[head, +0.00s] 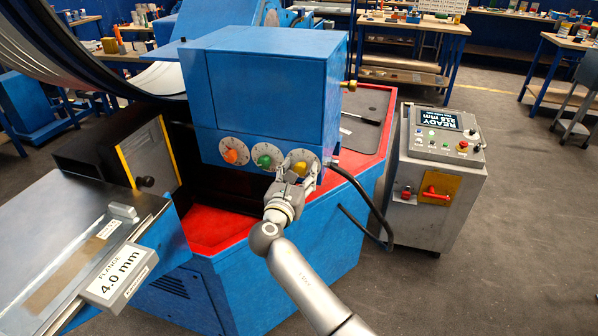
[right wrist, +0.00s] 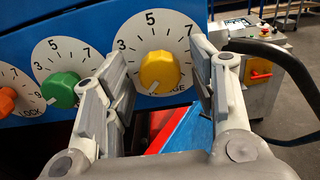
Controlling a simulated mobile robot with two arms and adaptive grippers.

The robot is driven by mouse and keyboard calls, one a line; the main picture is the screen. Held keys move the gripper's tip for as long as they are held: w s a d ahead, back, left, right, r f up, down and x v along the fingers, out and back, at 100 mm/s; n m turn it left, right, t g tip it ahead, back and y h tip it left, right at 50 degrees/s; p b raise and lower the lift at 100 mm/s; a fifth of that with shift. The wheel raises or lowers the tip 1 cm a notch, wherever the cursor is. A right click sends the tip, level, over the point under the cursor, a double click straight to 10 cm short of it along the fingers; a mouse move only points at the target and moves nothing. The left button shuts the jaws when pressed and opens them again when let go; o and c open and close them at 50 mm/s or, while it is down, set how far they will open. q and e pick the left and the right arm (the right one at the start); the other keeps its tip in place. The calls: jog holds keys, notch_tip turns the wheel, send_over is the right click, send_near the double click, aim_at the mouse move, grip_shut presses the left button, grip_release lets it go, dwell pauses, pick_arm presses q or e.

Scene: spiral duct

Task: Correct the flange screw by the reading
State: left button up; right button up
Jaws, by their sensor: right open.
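The blue machine head carries three white dials with an orange knob (head: 231,156), a green knob (head: 264,161) and a yellow knob (head: 299,168). In the right wrist view, the yellow knob (right wrist: 160,71) sits on a dial marked 3, 5, 7, its lower label partly hidden, ending in "GE". A pale mark on the knob points to the lower left. My right gripper (head: 297,183) is open, its fingers either side of the yellow knob in the picture; contact cannot be told. The readout (head: 119,274) at left says "FLANGE: 4.0 mm". My left gripper is not in view.
A grey control cabinet (head: 437,180) with a lit "READY" screen (head: 446,119) and a red handle stands at right. A black cable runs close beside my right gripper. A screwdriver-like tool (head: 361,117) lies on the dark top behind. Grey floor is free at lower right.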

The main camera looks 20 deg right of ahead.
jog(key=c, duration=1)
jog(key=shift+m, duration=0.3)
jog(key=m+b, duration=0.3)
jog(key=m, duration=0.1)
jog(key=shift+f+m, duration=0.15)
jog(key=shift+m, duration=0.15)
jog(key=m+b, duration=0.3)
jog(key=m, duration=0.2)
jog(key=shift+r+m, duration=0.2)
jog(key=shift+m, duration=0.1)
jog(key=o, duration=1)
